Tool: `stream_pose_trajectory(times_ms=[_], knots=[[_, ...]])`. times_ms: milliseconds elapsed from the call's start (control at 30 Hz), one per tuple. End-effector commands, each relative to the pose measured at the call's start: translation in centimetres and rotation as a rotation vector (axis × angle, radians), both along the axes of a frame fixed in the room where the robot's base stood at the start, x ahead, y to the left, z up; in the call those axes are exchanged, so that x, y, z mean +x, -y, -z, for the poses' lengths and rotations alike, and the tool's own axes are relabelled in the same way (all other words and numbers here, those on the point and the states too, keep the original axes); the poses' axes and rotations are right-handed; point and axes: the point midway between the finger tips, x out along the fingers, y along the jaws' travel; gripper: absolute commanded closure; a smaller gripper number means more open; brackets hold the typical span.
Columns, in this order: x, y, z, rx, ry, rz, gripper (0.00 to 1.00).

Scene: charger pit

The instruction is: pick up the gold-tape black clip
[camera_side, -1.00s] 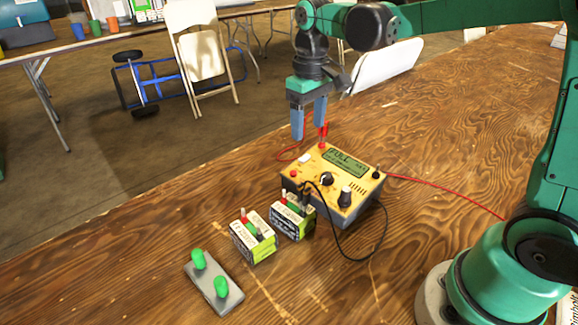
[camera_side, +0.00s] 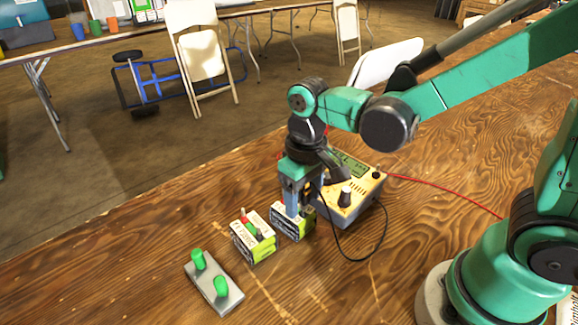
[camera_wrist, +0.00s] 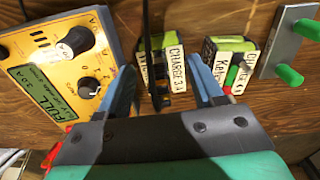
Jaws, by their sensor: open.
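The black clip shows in the wrist view as a dark shape (camera_wrist: 156,88) on the near side of the battery labelled CHARGE 3A (camera_wrist: 176,66), with a black lead (camera_wrist: 148,38) running up from it. My gripper (camera_wrist: 163,72) is open, pointing down, one blue finger on each side of the clip and battery top. In the side view my gripper (camera_side: 293,204) is low over the battery.
A second battery (camera_side: 253,243), with red and green pieces on top, stands close to the left. A grey plate (camera_side: 213,283) with green pegs lies beyond it. The black lead (camera_side: 369,258) loops by the charger; a red lead (camera_side: 440,187) runs right. The front wood is clear.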

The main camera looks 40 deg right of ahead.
Motion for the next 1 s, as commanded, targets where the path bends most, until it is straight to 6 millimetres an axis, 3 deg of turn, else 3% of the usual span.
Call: stream_pose_trajectory(times_ms=[200,400,767,1000], knots=[[0.0,0.0,0.0,0.0,0.0,0.0,0.42],[0.0,0.0,0.0,0.0,0.0,0.0,0.99],[0.0,0.0,-0.1,0.0,0.0,0.0,1.0],[0.0,0.0,-1.5,0.0,0.0,0.0,1.0]])
